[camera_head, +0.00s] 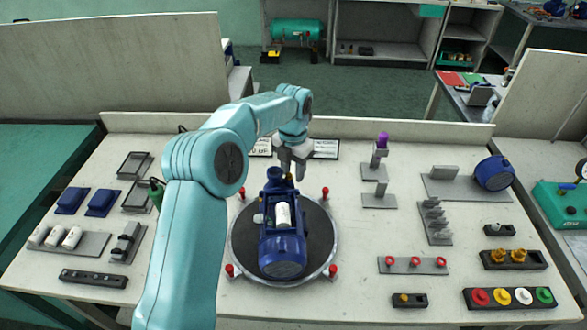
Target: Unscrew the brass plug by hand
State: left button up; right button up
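A blue pump (282,245) stands on a round dark turntable (322,240) in the middle of the bench. A small brass-coloured spot, which looks like the brass plug (289,178), shows at the far top end of the pump. My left arm reaches in from the left and over the pump. The grey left gripper (292,168) points down right at this brass spot. The fingers are small here, and I cannot tell whether they touch or grip the plug. My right gripper is not in view.
Red knobs (333,270) stand around the turntable's rim. A small black holder with a brass piece (404,298), a tray of coloured caps (510,298) and grey racks (412,266) lie to the right. Blue parts (103,201) and grey trays lie left. Bare bench shows right of the turntable.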

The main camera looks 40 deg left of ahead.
pick_arm(q)
jog(key=shift+a, duration=0.15)
jog(key=shift+s+r+m, duration=0.1)
jog(key=shift+m, duration=0.4)
jog(key=m+p, duration=0.1)
jog(key=m, duration=0.3)
jog(key=shift+s, duration=0.1)
jog(key=m, duration=0.2)
jog(key=shift+m+p, duration=0.3)
jog(key=m, duration=0.4)
jog(key=shift+s+p, duration=0.1)
jog(key=shift+p, duration=0.2)
grip_shut()
jog(key=shift+n+b, duration=0.3)
jog(key=shift+n, duration=1.2)
